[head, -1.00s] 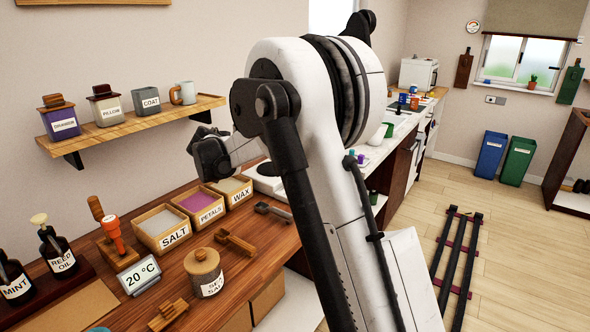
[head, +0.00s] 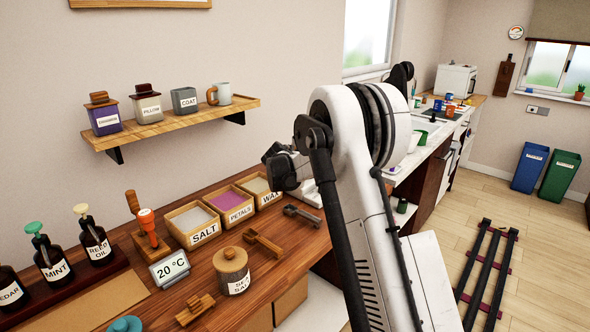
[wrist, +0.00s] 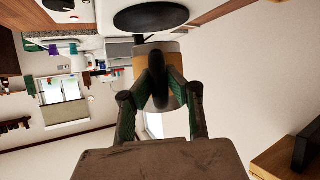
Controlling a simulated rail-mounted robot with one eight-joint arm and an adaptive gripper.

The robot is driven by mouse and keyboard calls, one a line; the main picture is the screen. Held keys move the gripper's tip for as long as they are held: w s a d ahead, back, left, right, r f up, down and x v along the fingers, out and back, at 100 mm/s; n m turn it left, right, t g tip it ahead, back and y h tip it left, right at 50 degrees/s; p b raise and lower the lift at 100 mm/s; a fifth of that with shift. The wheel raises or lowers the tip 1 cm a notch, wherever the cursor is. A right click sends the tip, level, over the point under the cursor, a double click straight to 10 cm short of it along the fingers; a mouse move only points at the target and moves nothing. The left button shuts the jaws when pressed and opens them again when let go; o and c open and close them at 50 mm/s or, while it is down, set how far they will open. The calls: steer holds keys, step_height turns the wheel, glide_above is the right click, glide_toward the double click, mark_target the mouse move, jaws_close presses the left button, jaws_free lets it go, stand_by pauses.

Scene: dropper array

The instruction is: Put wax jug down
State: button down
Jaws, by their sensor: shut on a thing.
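My gripper (wrist: 158,88) is shut on the dark handle of a jug (wrist: 174,48), likely the wax jug, in the wrist view. The jug has a tan band and pale grey parts. The dark handle and my fingers hide part of it. Beyond it, at the top of the wrist view, is a white appliance with a round black plate (wrist: 150,16). I cannot tell whether the jug touches it. In the head view my arm hides the jug and fingertips; only my dark wrist shows above the bench near the wax box (head: 257,187).
The wooden bench (head: 250,290) holds salt (head: 205,234) and petals (head: 237,215) boxes, a lidded jar (head: 232,270), a temperature display (head: 170,269) and dropper bottles (head: 94,238). A wall shelf (head: 180,123) with jars and a mug is above. A white counter continues beyond.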

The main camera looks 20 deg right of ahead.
steer(key=shift+f, duration=1.85)
steer(key=shift+f, duration=0.15)
steer(key=c, duration=1.8)
jaws_free()
steer(key=shift+o, duration=0.2)
steer(key=shift+r, duration=0.2)
